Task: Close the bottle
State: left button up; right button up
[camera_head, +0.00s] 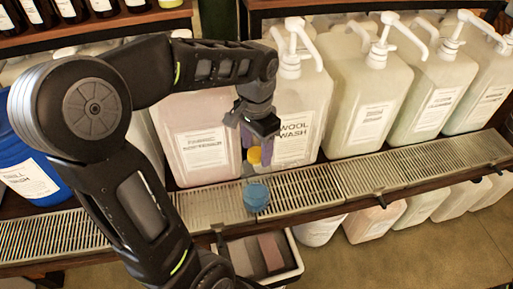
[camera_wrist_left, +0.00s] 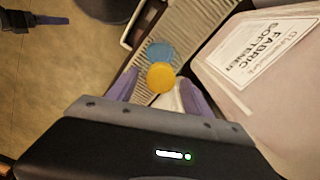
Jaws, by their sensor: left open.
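My left gripper (camera_head: 257,145) points down in front of the wool wash jug. Its purple fingers are open, and in the left wrist view (camera_wrist_left: 160,80) they stand on either side of a round yellow cap (camera_wrist_left: 161,77). The yellow cap (camera_head: 255,155) also shows at the fingertips in the head view; whether the fingers touch it cannot be told. A small blue round piece (camera_head: 256,197), seemingly a bottle or its top, is on the metal grating below, and shows just beyond the yellow cap in the left wrist view (camera_wrist_left: 160,52). A dark tip with a purplish end, likely my right gripper (camera_wrist_left: 50,19), shows there too.
Large jugs stand behind the grating (camera_head: 370,172): a fabric softener jug (camera_head: 195,120), a wool wash jug (camera_head: 305,95) and several with white pumps. A blue container (camera_head: 30,170) is at left. A white bin (camera_head: 290,262) sits below the ledge. Floor at lower right is clear.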

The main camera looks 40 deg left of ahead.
pick_arm(q)
jog(key=n, duration=0.5)
jog(key=shift+n, duration=0.4)
grip_shut()
dwell(0.5)
